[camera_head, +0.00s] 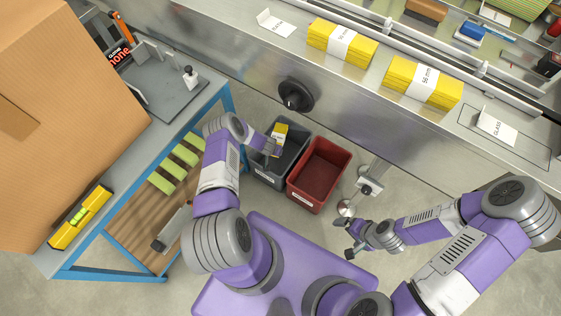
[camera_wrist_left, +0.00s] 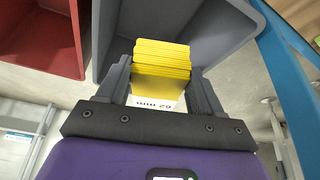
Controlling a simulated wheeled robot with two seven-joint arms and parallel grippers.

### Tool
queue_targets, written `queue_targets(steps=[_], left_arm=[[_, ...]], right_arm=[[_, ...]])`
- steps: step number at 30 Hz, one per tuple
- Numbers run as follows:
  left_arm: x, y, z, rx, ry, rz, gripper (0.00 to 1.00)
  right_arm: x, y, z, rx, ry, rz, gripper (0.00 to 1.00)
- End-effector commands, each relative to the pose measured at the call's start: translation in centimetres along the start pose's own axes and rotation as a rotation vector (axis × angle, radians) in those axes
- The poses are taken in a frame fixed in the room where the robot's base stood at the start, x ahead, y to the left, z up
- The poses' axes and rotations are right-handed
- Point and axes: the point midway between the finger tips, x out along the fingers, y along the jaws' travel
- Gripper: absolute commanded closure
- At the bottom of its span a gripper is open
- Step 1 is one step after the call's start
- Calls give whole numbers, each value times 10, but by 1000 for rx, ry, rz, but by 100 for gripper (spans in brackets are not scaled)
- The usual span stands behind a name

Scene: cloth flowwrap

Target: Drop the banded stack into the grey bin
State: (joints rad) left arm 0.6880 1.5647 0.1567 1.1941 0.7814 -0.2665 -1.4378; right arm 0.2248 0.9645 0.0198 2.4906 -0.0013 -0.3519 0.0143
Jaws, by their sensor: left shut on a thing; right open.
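A yellow stack with a white paper band (camera_head: 279,134) is at the grey bin (camera_head: 292,172) in the head view. My left gripper (camera_head: 273,146) is shut on this banded stack, over the bin's far left part. In the left wrist view the stack (camera_wrist_left: 162,60) sits between the two dark fingers, its band reading "62 mm" upside down. The grey bin's wall (camera_wrist_left: 240,25) surrounds the stack's far end there. I cannot tell how deep the stack reaches into the bin. My right gripper (camera_head: 348,238) is open and empty, low right of the red bin.
A red bin (camera_head: 318,172) stands right beside the grey one. Two more banded yellow stacks (camera_head: 342,43) (camera_head: 423,82) lie on the metal counter. A blue-framed bench (camera_head: 215,100) with a large cardboard box (camera_head: 70,110) stands left. A black knob (camera_head: 295,95) juts from the counter's front.

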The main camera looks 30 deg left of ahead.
Motion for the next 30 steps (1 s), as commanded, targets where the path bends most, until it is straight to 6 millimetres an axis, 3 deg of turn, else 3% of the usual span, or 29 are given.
queue_targets(steps=[1,6,17,30], left_arm=[[0,0,0,0,0,0,29],[0,0,0,0,0,0,4],[-6,-1,-1,0,-1,-1,4],[-69,-1,-1,1,-1,-1,4]], right_arm=[[0,0,0,0,0,0,0],[0,0,0,0,0,0,0],[-4,-2,0,0,0,0,0],[-38,-14,2,0,0,0,0]])
